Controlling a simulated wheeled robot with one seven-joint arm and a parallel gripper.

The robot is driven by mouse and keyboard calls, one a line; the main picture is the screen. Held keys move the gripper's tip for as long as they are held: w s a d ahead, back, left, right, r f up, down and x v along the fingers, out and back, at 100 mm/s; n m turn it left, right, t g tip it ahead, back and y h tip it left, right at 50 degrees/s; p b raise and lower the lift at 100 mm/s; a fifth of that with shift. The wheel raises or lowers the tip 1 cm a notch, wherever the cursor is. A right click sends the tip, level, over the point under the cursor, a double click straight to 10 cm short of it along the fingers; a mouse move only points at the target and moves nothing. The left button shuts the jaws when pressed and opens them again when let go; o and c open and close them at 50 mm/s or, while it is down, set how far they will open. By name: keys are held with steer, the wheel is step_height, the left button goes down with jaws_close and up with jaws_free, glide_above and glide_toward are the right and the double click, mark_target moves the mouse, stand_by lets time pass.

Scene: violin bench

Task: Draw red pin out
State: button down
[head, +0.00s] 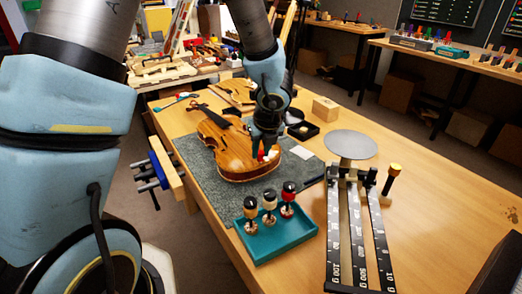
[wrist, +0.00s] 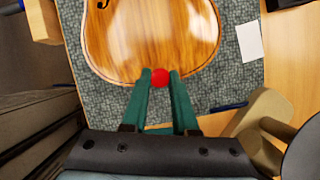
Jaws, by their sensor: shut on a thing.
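The violin (head: 226,146) lies on a grey mat on the bench. The red pin (head: 261,155) shows at the violin's lower end in the head view. In the wrist view the red pin (wrist: 160,77) sits at the bottom edge of the violin body (wrist: 150,40). My gripper (wrist: 160,80) has its two green fingers shut on the pin, one on each side. In the head view my gripper (head: 265,143) comes down from above at that end of the violin. How deep the pin sits in the violin is hidden.
A teal tray (head: 258,249) with several round-topped tools stands in front of the violin. A black scale with a grey round pan (head: 350,145) is to the right. A dark dish (head: 303,128) and a wooden block (head: 326,108) lie behind.

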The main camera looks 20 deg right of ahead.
steer(key=shift+r, duration=0.15)
steer(key=shift+r+p, duration=1.5)
steer(key=shift+p, duration=0.1)
step_height(320, 180, up, 7)
steer(key=p, duration=0.6)
steer(key=shift+p, duration=0.35)
